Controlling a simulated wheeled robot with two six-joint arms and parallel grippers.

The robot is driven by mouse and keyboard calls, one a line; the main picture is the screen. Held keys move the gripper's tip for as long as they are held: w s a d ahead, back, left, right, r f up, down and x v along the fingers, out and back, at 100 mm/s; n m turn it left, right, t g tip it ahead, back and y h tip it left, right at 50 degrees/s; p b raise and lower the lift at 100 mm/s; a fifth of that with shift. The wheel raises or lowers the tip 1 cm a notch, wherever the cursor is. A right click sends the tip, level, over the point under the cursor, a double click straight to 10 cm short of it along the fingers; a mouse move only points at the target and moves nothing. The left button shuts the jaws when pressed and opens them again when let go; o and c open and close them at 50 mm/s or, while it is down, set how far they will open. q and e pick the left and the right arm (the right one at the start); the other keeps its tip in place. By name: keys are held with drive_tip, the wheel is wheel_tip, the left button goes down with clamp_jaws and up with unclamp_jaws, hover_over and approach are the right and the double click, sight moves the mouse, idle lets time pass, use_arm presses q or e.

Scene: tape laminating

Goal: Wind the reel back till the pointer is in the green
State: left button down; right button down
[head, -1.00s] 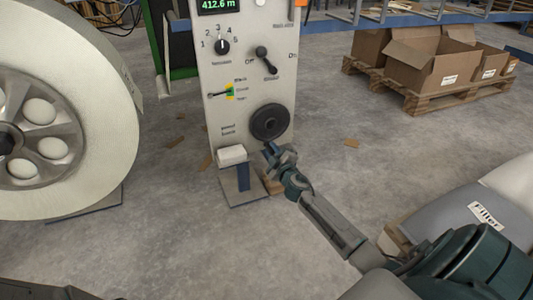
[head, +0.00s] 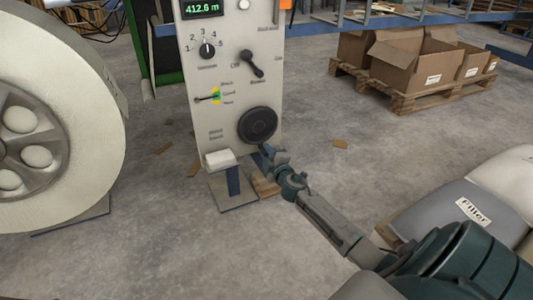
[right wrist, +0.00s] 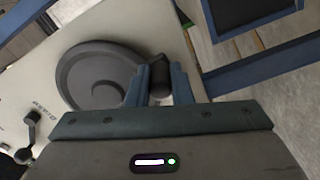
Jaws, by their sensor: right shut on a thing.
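The large white reel (head: 100,110) with a grey spoked hub stands at the left of the head view. The grey panel (head: 240,20) carries a small gauge (head: 216,96) with green and yellow marks. Its dark pointer lies roughly level toward the marks; the exact colour at its tip is too small to tell. Below is a dark round handwheel (head: 257,125), also in the right wrist view (right wrist: 95,78). My right gripper (head: 265,149) is at the handwheel's lower rim, shut on its dark knob (right wrist: 158,68). My left gripper is not in view.
A dark lever (head: 252,64) and a selector knob (head: 207,50) are above the gauge. A white block (head: 220,159) sits low before the panel. Filler bags (head: 450,210) lie at right, cartons on a pallet (head: 415,98) behind. Open floor lies between.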

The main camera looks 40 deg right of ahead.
drive_tip(key=c, duration=1.3)
unclamp_jaws()
drive_tip(key=shift+s+d, duration=0.1)
drive_tip(key=v, duration=1)
drive_tip(key=shift+s+f, duration=0.1)
drive_tip(key=shift+s, duration=0.3)
drive_tip(key=shift+p, duration=0.3)
